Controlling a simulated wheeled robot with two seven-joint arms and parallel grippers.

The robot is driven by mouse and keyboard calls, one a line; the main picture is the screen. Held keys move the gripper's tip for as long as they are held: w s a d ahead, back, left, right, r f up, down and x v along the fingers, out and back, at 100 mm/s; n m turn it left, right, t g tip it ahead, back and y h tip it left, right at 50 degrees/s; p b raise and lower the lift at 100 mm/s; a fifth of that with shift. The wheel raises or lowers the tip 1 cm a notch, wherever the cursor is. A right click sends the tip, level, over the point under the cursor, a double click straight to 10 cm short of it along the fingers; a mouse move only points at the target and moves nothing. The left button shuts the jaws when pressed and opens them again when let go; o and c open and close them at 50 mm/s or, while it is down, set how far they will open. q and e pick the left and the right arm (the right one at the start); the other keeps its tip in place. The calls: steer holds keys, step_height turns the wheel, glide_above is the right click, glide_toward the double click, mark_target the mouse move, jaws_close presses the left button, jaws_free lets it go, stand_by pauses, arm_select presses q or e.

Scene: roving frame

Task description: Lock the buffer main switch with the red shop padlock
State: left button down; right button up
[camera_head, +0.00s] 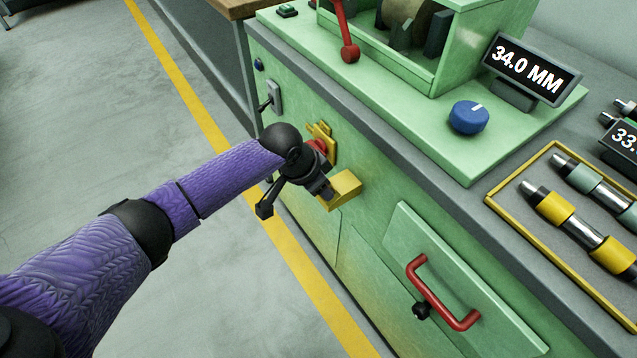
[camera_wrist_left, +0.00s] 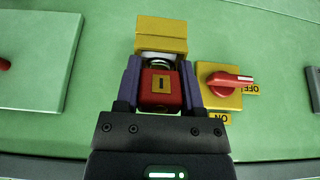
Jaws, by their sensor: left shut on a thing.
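My left gripper (camera_wrist_left: 160,88) is shut on the red padlock (camera_wrist_left: 147,97), which has a yellow label. The padlock's shackle (camera_wrist_left: 160,63) is at a yellow block (camera_wrist_left: 161,30) on the green cabinet front; I cannot tell whether it is hooked there. The main switch, a red rotary handle (camera_wrist_left: 228,79) on a yellow plate (camera_wrist_left: 222,101), is just right of the gripper. Its white tip is towards the OFF label. In the head view, the left gripper (camera_head: 324,192) is at the yellow block (camera_head: 344,190), below the switch plate (camera_head: 326,133), and hides the padlock. My right gripper is out of view.
A red drawer handle (camera_head: 437,297) stands out from the cabinet. A grey lever switch (camera_head: 274,97) is on the same front. On top are a blue knob (camera_head: 468,118), a red lever (camera_head: 346,35) and a 34.0 MM display (camera_head: 531,70). The floor beside the cabinet is clear.

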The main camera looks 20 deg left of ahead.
arm_select(q)
steer(key=shift+c, duration=0.6)
jaws_free()
steer(key=p+v, duration=0.6)
steer(key=v, duration=0.4)
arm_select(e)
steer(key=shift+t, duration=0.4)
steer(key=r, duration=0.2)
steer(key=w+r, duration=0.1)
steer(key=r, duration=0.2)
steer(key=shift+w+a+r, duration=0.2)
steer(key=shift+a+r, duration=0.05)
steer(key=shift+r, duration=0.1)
arm_select(q)
steer(key=shift+f, duration=0.15)
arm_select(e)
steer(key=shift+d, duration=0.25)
